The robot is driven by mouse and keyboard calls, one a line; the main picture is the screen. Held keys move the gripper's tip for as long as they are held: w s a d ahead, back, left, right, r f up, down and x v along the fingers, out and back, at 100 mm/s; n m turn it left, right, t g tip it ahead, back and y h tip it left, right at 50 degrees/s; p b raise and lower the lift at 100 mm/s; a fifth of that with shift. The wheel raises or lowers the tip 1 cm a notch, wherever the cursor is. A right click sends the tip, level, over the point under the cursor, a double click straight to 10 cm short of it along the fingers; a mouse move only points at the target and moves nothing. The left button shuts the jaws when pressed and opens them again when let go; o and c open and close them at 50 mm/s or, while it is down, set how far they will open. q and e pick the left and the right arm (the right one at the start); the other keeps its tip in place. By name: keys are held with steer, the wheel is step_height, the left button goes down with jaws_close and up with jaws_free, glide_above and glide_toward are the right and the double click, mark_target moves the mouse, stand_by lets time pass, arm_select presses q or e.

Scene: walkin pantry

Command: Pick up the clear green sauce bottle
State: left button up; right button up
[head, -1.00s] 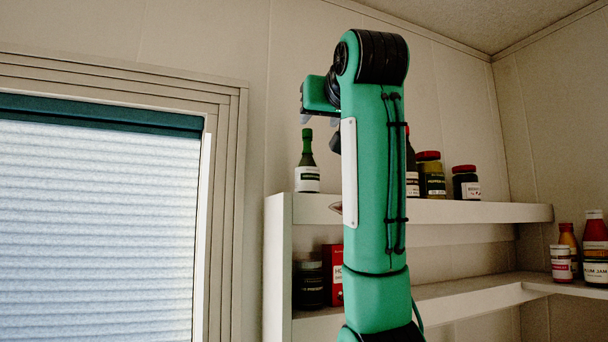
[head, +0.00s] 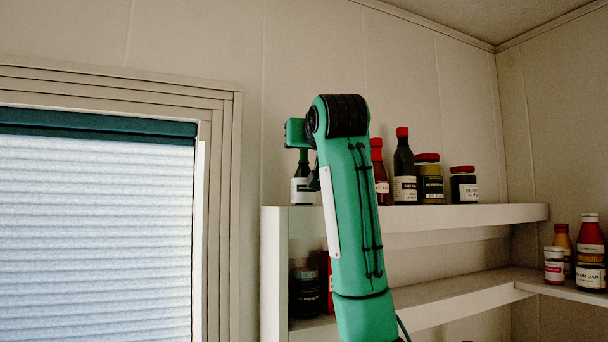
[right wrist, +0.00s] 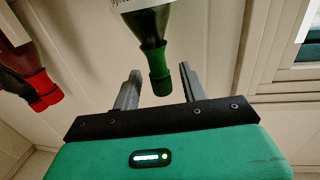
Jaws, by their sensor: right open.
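The green sauce bottle (head: 303,188) stands upright at the left end of the upper shelf, with a white label and a green neck. My right gripper (head: 298,148) is over its top, and its hand hides the cap in the head view. In the right wrist view, which looks upside down, the green-capped neck of the bottle (right wrist: 152,45) lies between the two spread fingers of my right gripper (right wrist: 160,70). Gaps show on both sides of the neck, so the fingers are around it and not closed on it. My left gripper is not in view.
A red-capped sauce bottle (head: 379,172), a dark bottle (head: 404,170) and two jars stand farther right on the upper shelf (head: 450,214). My right arm covers part of the shelf. Dark jars (head: 306,290) sit below. A window (head: 95,230) is at left.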

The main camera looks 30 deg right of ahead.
steer(key=shift+w, duration=0.2)
steer(key=shift+s+a+r, duration=0.1)
jaws_close()
steer(key=shift+r, duration=0.15)
